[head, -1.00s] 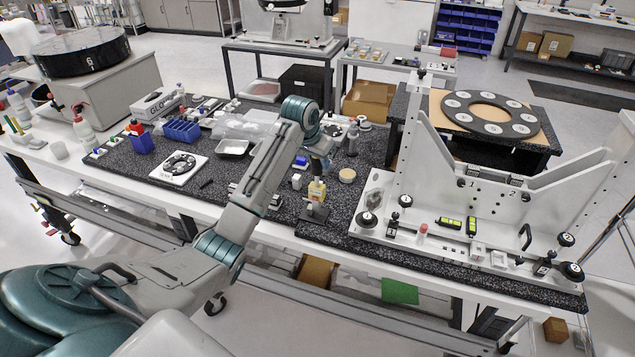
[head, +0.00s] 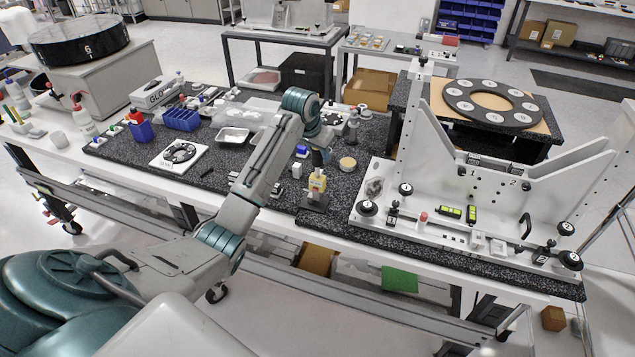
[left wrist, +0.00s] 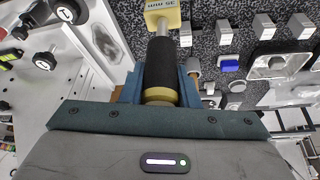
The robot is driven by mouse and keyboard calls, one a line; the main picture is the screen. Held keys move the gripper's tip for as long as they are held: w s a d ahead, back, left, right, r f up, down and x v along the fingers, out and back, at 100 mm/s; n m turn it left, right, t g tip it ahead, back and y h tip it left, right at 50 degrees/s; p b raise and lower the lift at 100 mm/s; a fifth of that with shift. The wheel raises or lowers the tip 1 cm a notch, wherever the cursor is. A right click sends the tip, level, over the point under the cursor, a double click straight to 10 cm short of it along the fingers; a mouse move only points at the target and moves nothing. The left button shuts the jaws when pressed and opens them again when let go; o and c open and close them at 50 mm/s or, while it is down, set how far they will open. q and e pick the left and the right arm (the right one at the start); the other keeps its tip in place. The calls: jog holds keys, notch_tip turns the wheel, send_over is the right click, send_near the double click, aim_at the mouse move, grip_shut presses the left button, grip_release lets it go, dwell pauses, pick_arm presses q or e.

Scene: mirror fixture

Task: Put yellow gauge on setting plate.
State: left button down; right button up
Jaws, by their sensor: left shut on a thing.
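The yellow gauge (head: 317,183) has a yellow block below a black grip. It stands upright near the front edge of the dark granite surface. My left gripper (head: 319,155) is shut around its black grip from above. In the left wrist view the grip (left wrist: 160,65) sits between the blue fingers of the left gripper (left wrist: 160,88), and the labelled yellow block (left wrist: 163,13) is at the top edge. A small dark plate (head: 314,205), apparently the setting plate, lies directly under the gauge. I cannot tell whether they touch. My right gripper is not in view.
The white mirror fixture (head: 470,205) with black knobs stands close on the right. A round tan-topped piece (head: 347,164) and small blocks lie near the gauge. A white tile with a black ring (head: 179,153), blue bins (head: 182,119) and a metal tray (head: 232,136) are on the left.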

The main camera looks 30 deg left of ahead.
pick_arm(q)
jog(key=shift+f, duration=1.1)
jog(key=c, duration=1)
grip_release()
jog(key=shift+c, duration=0.2)
jog(key=shift+r, duration=0.1)
jog(key=shift+s+r+b, duration=0.15)
jog(key=shift+r+b, duration=0.15)
jog(key=shift+b, duration=0.05)
jog(key=b+v, duration=0.3)
jog(key=v, duration=0.7)
jog(key=shift+b, duration=0.3)
